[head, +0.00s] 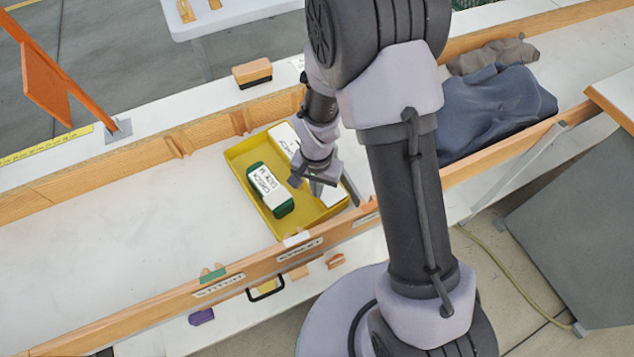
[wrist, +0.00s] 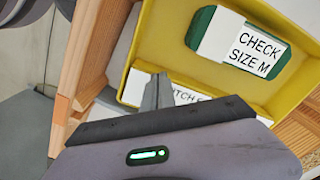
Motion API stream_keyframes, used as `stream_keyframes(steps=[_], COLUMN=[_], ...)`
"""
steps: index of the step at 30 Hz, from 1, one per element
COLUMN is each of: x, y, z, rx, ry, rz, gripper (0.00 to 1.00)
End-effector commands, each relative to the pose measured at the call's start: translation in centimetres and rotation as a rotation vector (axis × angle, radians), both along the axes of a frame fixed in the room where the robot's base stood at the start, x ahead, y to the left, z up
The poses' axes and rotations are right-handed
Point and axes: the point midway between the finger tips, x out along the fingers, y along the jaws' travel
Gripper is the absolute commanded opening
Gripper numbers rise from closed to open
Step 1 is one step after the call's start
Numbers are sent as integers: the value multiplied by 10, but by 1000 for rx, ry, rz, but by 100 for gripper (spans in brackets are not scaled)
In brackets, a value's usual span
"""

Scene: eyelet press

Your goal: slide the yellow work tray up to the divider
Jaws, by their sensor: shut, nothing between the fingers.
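The yellow work tray (head: 313,207) lies on the white bench surface, between the wooden rails. It also shows in the wrist view (wrist: 208,78). In it are a green block (head: 281,206) with a white label reading "CHECK SIZE M" and a white labelled block (head: 282,139), partly hidden by my arm. My gripper (head: 316,186) is shut and empty at the tray's right end. In the wrist view its fingertips (wrist: 157,90) overlap the tray's near edge; I cannot tell whether they touch it. I cannot make out the divider for certain.
The channel's white floor (head: 110,215) left of the tray is clear. Wooden rails run along the back (head: 60,190) and front (head: 150,298); the front carries "STITCH" and "EYELET" labels. Dark blue cloth (head: 495,110) lies at the right. A brown block (head: 252,73) stands behind the back rail.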

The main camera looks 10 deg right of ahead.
Motion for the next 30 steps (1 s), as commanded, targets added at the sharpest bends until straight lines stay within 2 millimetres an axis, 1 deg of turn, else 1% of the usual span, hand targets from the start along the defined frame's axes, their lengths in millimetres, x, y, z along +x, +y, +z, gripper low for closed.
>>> stream_keyframes(steps=[1,6,10,19,22,27,30], x=[11,28,32,33,40,58,59], y=[-5,-14,-17,-18,-21,-32,-32], z=[1,2,4,4,5,5,4], rx=[2,1,1,1,0,1,1], ry=[-9,-8,-5,-6,-7,-6,-6], rz=[-4,-3,-2,-2,-4,-4,-2], gripper=[0,0,0,0,0,0,0])
